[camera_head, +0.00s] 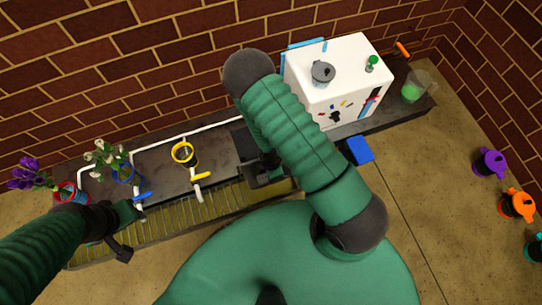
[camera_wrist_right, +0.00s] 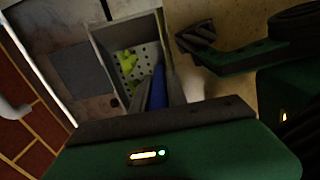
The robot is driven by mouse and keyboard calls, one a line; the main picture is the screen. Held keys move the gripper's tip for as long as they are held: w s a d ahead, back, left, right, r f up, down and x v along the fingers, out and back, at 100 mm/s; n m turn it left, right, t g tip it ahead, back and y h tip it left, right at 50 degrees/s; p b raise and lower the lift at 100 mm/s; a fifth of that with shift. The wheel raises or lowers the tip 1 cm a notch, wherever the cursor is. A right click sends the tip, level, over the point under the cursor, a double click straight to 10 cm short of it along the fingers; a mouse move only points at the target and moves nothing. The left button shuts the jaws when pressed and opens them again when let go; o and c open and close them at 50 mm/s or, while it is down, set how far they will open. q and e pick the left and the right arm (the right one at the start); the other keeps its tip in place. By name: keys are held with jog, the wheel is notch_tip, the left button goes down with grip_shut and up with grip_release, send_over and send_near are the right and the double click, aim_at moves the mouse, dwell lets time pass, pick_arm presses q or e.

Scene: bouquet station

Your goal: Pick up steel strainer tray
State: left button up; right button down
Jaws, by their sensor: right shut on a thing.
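The steel strainer tray (camera_wrist_right: 146,52) shows in the right wrist view as a grey box with a perforated wall. Yellow-green bits lie in it, and a blue piece shows at its near side. In the head view my right forearm largely hides the tray. My right gripper (camera_head: 266,172) is at the counter's front edge, beside a dark square recess. It is shut on the tray's edge, though the contact itself is hard to see. My left gripper (camera_head: 118,222) is at the counter's front left, near a blue tap handle; its jaws are too dark to read.
The counter (camera_head: 160,160) carries a yellow-rimmed pot (camera_head: 183,153), white pipes, and flowers in red (camera_head: 68,192) and blue-rimmed pots at left. A white box (camera_head: 340,85) and a green-filled beaker (camera_head: 412,91) stand at right. Coloured jugs (camera_head: 489,164) stand on the floor far right.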

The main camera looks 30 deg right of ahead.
jog(key=shift+r+p, duration=2.85)
jog(key=shift+r, duration=0.3)
jog(key=shift+w+f, duration=0.1)
jog(key=shift+f, duration=0.05)
